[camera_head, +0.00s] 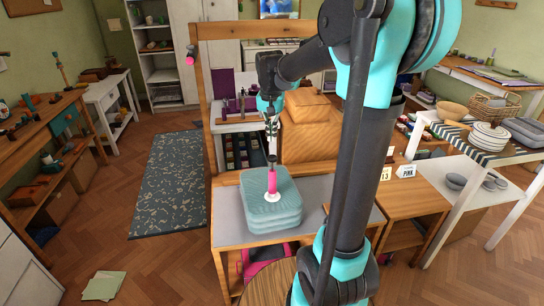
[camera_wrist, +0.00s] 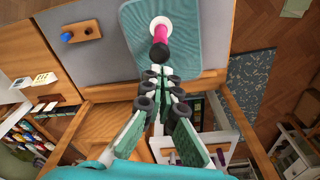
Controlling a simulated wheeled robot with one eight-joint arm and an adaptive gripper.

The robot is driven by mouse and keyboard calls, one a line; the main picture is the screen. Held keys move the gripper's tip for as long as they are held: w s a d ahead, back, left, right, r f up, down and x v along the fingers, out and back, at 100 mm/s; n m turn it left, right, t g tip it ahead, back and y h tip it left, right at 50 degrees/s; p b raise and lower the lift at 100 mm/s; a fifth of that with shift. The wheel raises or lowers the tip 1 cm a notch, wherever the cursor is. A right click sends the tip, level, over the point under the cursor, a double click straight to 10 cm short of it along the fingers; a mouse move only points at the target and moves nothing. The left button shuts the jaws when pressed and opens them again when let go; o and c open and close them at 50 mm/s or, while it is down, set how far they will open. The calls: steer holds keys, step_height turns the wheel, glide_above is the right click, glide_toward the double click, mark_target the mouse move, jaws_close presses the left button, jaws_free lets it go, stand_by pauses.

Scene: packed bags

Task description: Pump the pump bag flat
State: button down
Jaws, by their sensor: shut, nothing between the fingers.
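The teal pump bag (camera_head: 258,208) lies puffed up and thick on the grey top of the workbench (camera_head: 226,212); its top also shows in the wrist view (camera_wrist: 195,52). A pink pump (camera_head: 272,181) with a black knob stands upright on a white round valve on the bag's top. It also shows in the wrist view (camera_wrist: 159,34), its black knob towards me. My gripper (camera_head: 271,150) points down just above the knob, shut and empty. In the wrist view its fingertips (camera_wrist: 160,72) are together beside the knob; I cannot tell whether they touch it.
A wooden frame (camera_head: 201,100) rises behind the bench, with a stack of tan boxes (camera_head: 309,136) near it. A side table with PINK (camera_head: 406,171) and 13 cards stands right. Air above the bag's left is free.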

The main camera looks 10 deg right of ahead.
mark_target(272, 157)
steer(key=f, duration=0.6)
steer(key=shift+w+d+f, duration=0.15)
steer(key=shift+w+f, duration=0.1)
steer(key=shift+w, duration=0.05)
steer(key=shift+f, duration=0.25)
